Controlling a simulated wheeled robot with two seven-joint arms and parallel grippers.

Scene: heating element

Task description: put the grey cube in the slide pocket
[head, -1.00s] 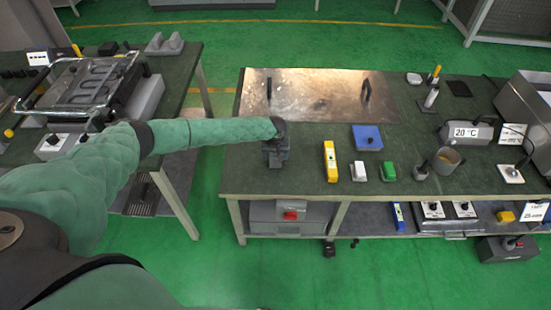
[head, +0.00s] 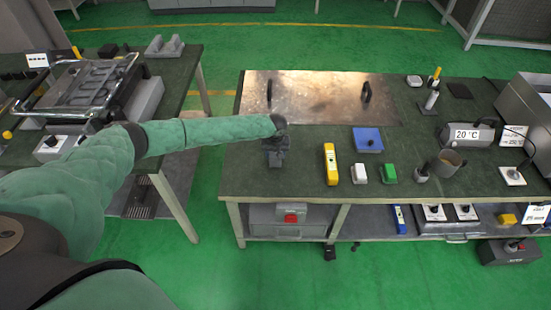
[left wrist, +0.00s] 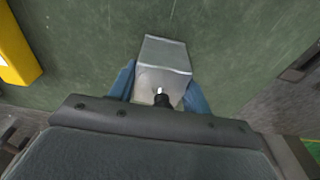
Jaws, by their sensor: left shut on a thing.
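My left gripper (head: 276,160) is over the front left part of the right-hand bench in the head view, left of the yellow device. In the left wrist view its blue fingers (left wrist: 160,90) are shut on the grey cube (left wrist: 165,53), one finger on each side. The cube shows two pale grey faces with a bright edge between them. In the head view the cube cannot be told apart from the dark gripper. I cannot tell whether the cube touches the bench top. I cannot make out the slide pocket for certain. My right gripper is in no view.
The yellow device (head: 331,164), a white block (head: 359,173), a green block (head: 390,173) and a blue plate (head: 368,139) are right of the gripper. A metal plate (head: 330,98) with dark handles lies behind. The bench's front edge (head: 290,197) is close.

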